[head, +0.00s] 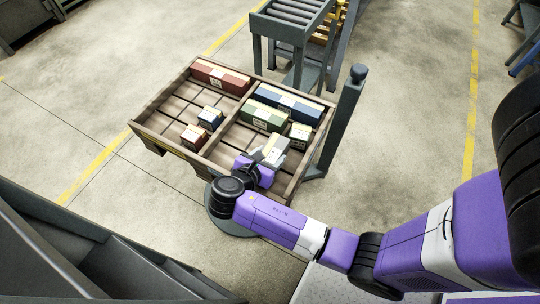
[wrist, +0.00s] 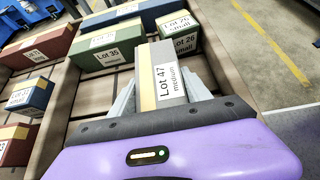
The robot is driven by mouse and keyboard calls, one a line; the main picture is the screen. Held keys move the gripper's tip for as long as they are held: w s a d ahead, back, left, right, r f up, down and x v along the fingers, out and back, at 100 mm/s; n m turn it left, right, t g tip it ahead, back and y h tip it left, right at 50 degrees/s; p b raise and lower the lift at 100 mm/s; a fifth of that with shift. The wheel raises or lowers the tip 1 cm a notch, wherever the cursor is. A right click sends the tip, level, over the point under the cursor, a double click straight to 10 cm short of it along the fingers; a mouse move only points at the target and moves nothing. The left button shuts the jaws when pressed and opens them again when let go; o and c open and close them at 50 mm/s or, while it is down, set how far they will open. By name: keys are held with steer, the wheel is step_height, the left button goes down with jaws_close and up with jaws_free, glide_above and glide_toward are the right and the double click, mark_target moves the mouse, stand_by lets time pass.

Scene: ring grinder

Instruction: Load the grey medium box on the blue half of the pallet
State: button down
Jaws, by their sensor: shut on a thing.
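The grey medium box (wrist: 163,75), labelled "Lot 47 medium" with a yellowish stripe, is between the two fingers of my gripper (wrist: 160,90). In the head view the grey box (head: 274,148) is partly hidden by my gripper (head: 268,158). My gripper is shut on it, over the near part of the right half of the pallet (head: 206,154). I cannot tell whether the box touches the slats. A wooden divider splits the pallet into two halves. I see no clear blue marking on either half.
The right half holds a long blue box (head: 288,103), a green box (head: 262,116) and a small green box (head: 299,132). The left half holds a long red box (head: 220,77), a small blue box (head: 210,118) and a small red box (head: 194,137). A grey post (head: 341,120) stands at right.

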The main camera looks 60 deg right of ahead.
stand_by(0.3)
steer(key=shift+c, duration=2.4)
jaws_free()
steer(key=v, duration=1.2)
steer(key=shift+p, duration=0.3)
